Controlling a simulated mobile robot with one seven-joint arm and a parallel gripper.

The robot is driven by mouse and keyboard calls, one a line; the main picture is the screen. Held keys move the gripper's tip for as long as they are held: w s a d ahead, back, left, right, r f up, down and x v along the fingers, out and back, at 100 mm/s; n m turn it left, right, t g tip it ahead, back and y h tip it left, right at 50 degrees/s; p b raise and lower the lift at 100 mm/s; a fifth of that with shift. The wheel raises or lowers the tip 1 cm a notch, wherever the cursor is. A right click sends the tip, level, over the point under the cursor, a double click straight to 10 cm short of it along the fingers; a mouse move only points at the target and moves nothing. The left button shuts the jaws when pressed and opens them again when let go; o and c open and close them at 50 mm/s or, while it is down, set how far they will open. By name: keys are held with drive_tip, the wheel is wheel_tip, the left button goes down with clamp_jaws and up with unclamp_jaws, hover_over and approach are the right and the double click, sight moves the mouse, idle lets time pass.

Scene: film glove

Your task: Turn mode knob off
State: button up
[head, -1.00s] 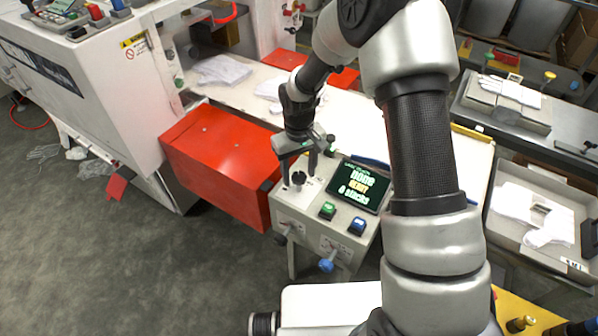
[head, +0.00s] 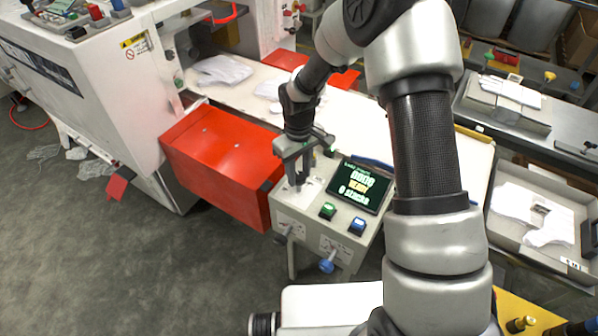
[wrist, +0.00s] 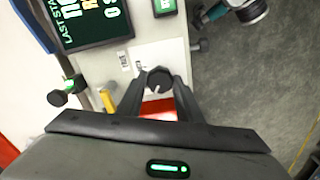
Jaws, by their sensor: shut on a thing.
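The mode knob (wrist: 159,79) is a dark round knob with a white pointer line, on the light top panel of the control box (head: 322,212). In the wrist view it sits between the tips of my gripper (wrist: 158,85), which is shut on it. In the head view my gripper (head: 299,183) points down at the panel's left part, and its fingers hide the knob. The knob's position labels are too small or hidden to read.
A red box (head: 222,165) stands close on the left. White gloves (head: 222,70) lie on the table behind.

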sight(299, 175)
drive_tip(key=n, duration=0.4)
drive_tip(key=shift+n, duration=0.3)
drive_tip(key=shift+n+p, duration=0.7)
drive_tip(key=shift+n, duration=1.6)
drive_tip(key=o, duration=1)
drive_tip(key=shift+o, duration=0.2)
drive_tip(key=shift+r, duration=0.1)
wheel_tip(299, 175, up, 17)
drive_tip(key=p, duration=0.1)
drive_tip(key=shift+r, duration=0.15)
drive_tip(key=shift+p, duration=0.3)
